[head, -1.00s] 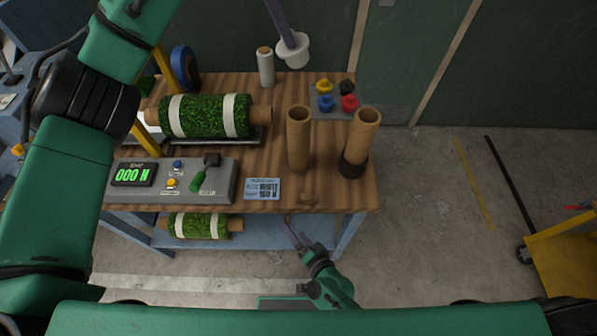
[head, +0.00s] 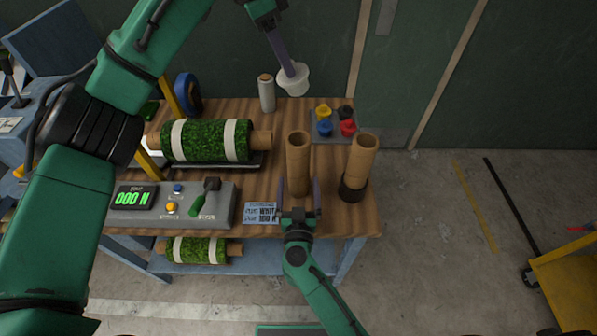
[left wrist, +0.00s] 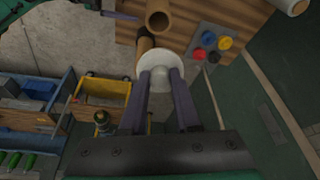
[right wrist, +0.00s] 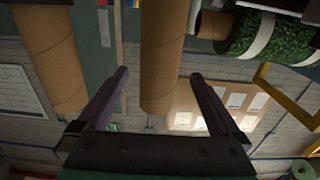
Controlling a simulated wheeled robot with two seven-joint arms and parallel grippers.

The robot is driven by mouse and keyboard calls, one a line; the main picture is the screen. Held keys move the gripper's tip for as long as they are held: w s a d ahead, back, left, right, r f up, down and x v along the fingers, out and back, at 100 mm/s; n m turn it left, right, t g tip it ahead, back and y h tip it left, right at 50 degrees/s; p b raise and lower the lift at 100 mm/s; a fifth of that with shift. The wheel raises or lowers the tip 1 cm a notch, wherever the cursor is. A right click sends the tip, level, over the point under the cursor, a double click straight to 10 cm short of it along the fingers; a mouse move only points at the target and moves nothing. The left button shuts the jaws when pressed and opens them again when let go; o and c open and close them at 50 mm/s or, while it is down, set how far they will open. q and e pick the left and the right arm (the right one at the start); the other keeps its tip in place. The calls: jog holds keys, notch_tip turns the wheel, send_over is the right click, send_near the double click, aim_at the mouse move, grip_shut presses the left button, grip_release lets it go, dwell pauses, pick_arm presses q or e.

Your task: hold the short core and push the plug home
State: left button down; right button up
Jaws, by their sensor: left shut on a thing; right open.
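A white plug (head: 293,79) with a wide cap is held in my left gripper (head: 290,68), above the back of the bench. It also shows in the left wrist view (left wrist: 158,66), clasped between the fingers. Two brown cardboard cores stand upright on the bench. The left core (head: 298,160) stands bare; the right core (head: 362,158) stands in a black collar (head: 352,189). Both tops are open. I cannot tell surely which is shorter. My right gripper (head: 299,188) is open, its fingers either side of the left core, low down. The right wrist view shows this core (right wrist: 162,60) between the fingers, with gaps.
A turf roll (head: 207,140) lies on a cradle at the left. A console reading 000 N (head: 132,198) and a card (head: 260,212) lie in front. Coloured knobs (head: 325,127) sit behind the cores, a pale roll (head: 266,95) at the back.

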aim_at(298, 171)
jog(key=w, duration=0.8)
jog(key=shift+w+f, duration=0.1)
jog(key=shift+w, duration=0.1)
jog(key=shift+s, duration=0.1)
jog(key=c, duration=1.5)
